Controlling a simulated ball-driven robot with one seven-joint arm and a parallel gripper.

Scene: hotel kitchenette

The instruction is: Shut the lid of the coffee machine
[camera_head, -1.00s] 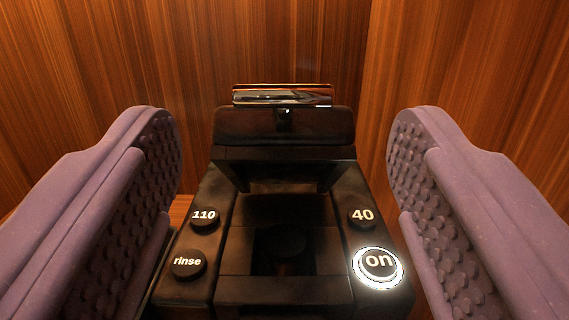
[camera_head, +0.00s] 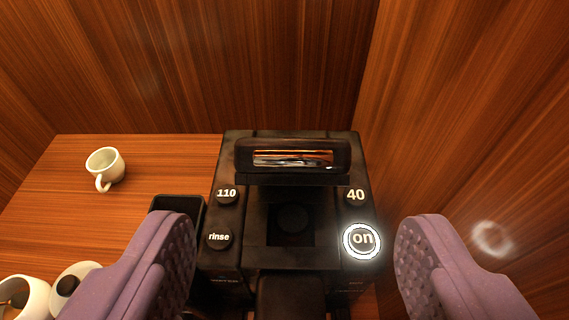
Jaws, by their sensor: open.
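The black coffee machine (camera_head: 228,260) stands ahead of and below my gripper, against the wooden wall. Its lid (camera_head: 250,178) is raised at the back of the top, with a shiny metallic strip (camera_head: 293,158) along it. The opening (camera_head: 291,222) in front of the lid is uncovered. Buttons marked 110 (camera_head: 226,194), rinse (camera_head: 219,237), 40 (camera_head: 355,196) and a lit "on" (camera_head: 362,240) flank it. My gripper (camera_head: 295,250) is open and empty, its two purple fingers spread wide on either side of the machine in the picture. I cannot tell whether either finger touches it.
A white cup (camera_head: 105,167) stands on the wooden counter (camera_head: 60,215) at the left. A wooden wall (camera_head: 470,120) rises close on the right.

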